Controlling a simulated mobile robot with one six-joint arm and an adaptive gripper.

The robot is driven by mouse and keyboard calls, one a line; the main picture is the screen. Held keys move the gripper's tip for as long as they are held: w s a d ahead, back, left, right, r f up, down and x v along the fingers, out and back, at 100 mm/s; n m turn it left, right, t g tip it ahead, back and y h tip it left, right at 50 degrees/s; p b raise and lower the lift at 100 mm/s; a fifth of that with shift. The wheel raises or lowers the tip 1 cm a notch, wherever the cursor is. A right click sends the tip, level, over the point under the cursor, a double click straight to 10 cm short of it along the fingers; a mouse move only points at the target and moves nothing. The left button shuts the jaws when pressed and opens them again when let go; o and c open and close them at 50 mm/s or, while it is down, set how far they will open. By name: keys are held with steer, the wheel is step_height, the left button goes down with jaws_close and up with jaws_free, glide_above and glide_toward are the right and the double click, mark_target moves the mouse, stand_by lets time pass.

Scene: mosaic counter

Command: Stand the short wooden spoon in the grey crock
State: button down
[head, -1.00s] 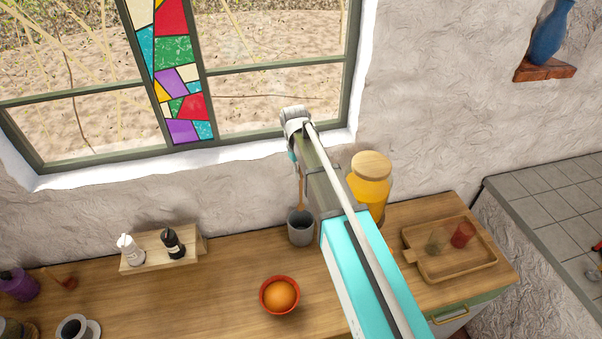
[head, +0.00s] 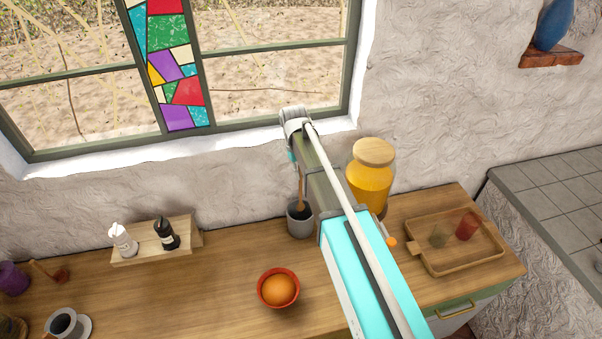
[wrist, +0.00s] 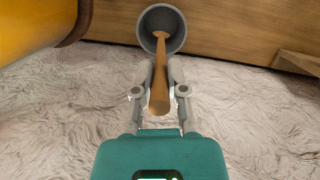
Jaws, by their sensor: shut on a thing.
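The short wooden spoon (head: 300,190) is roughly upright over the grey crock (head: 300,228), with its lower end at or inside the mouth. In the wrist view the spoon (wrist: 159,92) runs from between my fingers into the opening of the crock (wrist: 148,22). My gripper (wrist: 160,70) is shut on the spoon's upper part, the fingers apart from the crock's rim. In the head view my own arm hides most of the gripper. I cannot tell whether the spoon touches the crock's bottom.
A yellow jar with a wooden lid (head: 370,185) stands close right of my arm. A red bowl with an orange ball (head: 278,302) sits in front. A bottle rack (head: 190,245) is to the left, a wooden tray (head: 455,268) to the right. The wall is close behind.

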mark_target(301, 190)
steer(key=shift+w+a+b+x, duration=0.1)
steer(key=shift+w+b+x, duration=0.1)
steer(key=shift+b+x, duration=0.7)
steer(key=shift+w+a+b+x, duration=0.1)
steer(key=shift+w+b+x, duration=0.1)
steer(key=shift+b+x, duration=0.7)
steer(key=shift+w+a+b+x, duration=0.1)
steer(key=shift+w+b+x, duration=0.1)
steer(key=shift+b+x, duration=0.7)
steer(key=shift+f, duration=0.3)
steer(key=c, duration=0.6)
jaws_free()
steer(key=s+d+f+m+t+y+b, duration=0.1)
steer(key=s+d+f+m+b, duration=0.3)
steer(key=s+d, duration=1)
step_height(301, 190, down, 3)
steer(key=s+t+b, duration=0.1)
steer(key=s+b, duration=0.1)
steer(key=shift+s+d+r+m+t, duration=0.15)
steer(key=shift+s+d+m+t, duration=0.15)
steer(key=shift+s+d, duration=0.1)
